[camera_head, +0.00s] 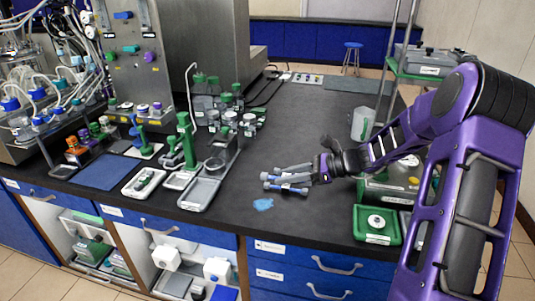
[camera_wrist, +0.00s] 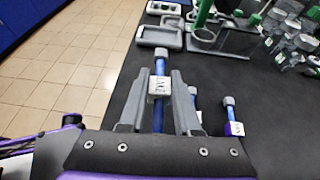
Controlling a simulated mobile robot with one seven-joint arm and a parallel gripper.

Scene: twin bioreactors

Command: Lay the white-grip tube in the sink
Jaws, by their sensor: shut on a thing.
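The white-grip tube (camera_wrist: 160,88) is a blue tube with a grey cap and a white labelled block. In the head view my gripper (camera_head: 292,179) is low over the dark worktop, pointing left. Small blue and grey tube parts show around it there, but I cannot separate them clearly. A tube with a purple grip (camera_wrist: 236,128) is right of my gripper in the wrist view, with another tube (camera_wrist: 194,98) behind. I cannot tell which thing is the sink.
Grey trays (camera_head: 199,193) and green-topped holders (camera_head: 186,135) stand left of my gripper. A green tray (camera_head: 377,225) is at the right. The worktop's middle back is clear.

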